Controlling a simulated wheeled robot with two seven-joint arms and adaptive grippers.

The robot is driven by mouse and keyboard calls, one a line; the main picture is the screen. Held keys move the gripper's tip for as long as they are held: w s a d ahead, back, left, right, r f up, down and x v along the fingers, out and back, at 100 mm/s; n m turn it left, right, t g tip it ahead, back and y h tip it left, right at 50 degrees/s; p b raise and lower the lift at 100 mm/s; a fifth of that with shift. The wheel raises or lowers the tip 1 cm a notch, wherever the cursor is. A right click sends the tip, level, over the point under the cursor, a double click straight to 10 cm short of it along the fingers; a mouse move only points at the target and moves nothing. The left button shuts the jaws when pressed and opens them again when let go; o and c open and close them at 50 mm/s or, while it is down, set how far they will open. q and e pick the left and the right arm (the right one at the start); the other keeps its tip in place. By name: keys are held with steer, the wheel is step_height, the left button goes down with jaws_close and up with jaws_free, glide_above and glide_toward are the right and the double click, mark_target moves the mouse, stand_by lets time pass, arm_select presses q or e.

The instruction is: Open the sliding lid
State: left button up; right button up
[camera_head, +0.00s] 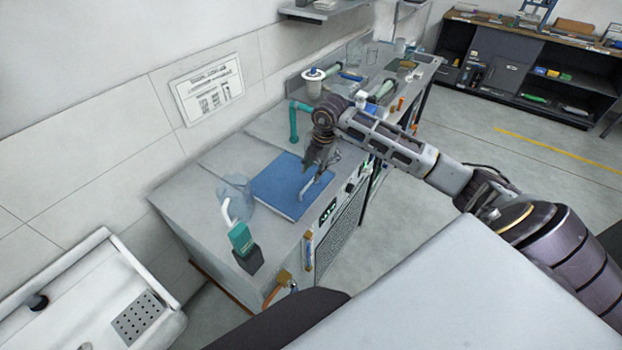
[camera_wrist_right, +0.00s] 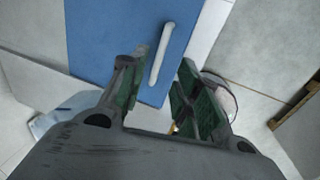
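The sliding lid (camera_head: 280,183) is a flat blue panel on top of the grey cabinet. It also fills the upper middle of the right wrist view (camera_wrist_right: 100,40). Its pale bar handle (camera_head: 316,185) is near the lid's right side; in the wrist view the handle (camera_wrist_right: 162,52) appears between and beyond the fingertips. My right gripper (camera_head: 318,164) is over the lid close to the handle; in the wrist view its green-padded fingers (camera_wrist_right: 164,72) are apart, with nothing clamped. Whether they touch the handle cannot be told. My left gripper is out of view.
A white sink (camera_head: 90,290) is at lower left.

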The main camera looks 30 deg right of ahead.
mark_target(310, 182)
steer(key=shift+w+a+f+p, duration=0.1)
steer(key=shift+w+f, duration=0.1)
steer(key=shift+f, duration=0.85)
steer(key=shift+w+a+f+p, duration=0.1)
steer(key=shift+w+f+p, duration=0.05)
steer(key=shift+f, duration=0.95)
steer(key=shift+w+a+f+p, duration=0.1)
steer(key=shift+w+f, duration=0.1)
steer(key=shift+f, duration=0.85)
jaws_close()
